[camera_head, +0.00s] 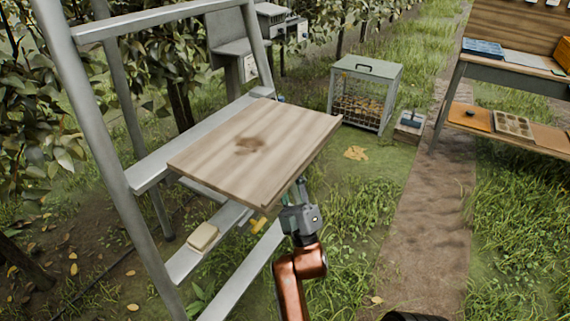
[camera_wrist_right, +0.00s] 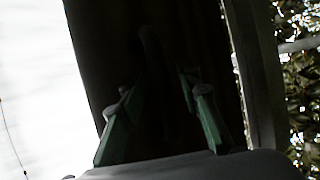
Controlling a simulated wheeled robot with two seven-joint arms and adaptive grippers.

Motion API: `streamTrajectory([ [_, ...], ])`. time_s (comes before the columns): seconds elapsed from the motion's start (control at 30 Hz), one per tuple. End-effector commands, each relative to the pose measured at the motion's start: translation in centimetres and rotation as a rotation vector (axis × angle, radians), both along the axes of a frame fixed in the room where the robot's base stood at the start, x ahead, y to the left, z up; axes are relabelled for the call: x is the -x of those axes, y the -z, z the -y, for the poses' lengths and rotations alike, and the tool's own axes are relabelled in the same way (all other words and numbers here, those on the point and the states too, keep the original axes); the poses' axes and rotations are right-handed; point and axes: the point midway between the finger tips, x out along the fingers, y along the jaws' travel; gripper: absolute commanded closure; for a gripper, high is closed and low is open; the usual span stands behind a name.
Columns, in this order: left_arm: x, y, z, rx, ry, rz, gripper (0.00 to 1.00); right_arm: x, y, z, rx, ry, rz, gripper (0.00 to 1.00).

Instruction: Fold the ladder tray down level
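The wooden ladder tray (camera_head: 250,150) juts out from the grey metal ladder (camera_head: 142,178). Its top face shows in the head view and it looks close to level, though I cannot tell the exact tilt. My right gripper (camera_head: 301,187) is just below the tray's near right edge, pointing up. In the right wrist view the tray's dark underside (camera_wrist_right: 160,20) fills the middle. The two green-lined fingers of my right gripper (camera_wrist_right: 160,85) stand apart there; whether they touch the tray is lost in shadow. My left gripper is not in view.
A pale block (camera_head: 203,237) rests on a lower rung, with a yellow piece (camera_head: 258,225) nearby. A green-topped crate (camera_head: 366,72) stands behind, and a workbench (camera_head: 510,78) with trays is at right. Grass and a dirt path are open between.

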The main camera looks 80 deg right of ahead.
Motion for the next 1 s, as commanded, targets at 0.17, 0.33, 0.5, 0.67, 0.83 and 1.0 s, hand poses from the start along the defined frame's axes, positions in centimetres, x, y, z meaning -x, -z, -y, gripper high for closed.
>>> streamTrajectory([
  [0.17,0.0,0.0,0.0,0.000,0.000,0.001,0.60,0.0,-0.9,0.0,0.003,-0.001,0.000,0.68],
  [0.33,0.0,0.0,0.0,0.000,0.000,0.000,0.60,0.0,-3.8,-0.1,0.009,0.000,0.001,0.68],
  [0.5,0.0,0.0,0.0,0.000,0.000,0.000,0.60,0.0,-6.8,-0.1,0.010,0.001,0.000,0.68],
  [0.67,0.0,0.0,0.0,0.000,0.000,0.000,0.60,0.0,-8.7,-0.1,0.007,0.000,0.002,0.68],
  [0.83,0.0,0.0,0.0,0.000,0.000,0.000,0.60,0.0,-9.8,-0.1,0.005,0.000,0.001,0.68],
  [1.0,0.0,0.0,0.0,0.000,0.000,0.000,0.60,0.1,-10.1,0.0,0.002,0.001,0.001,0.68],
])
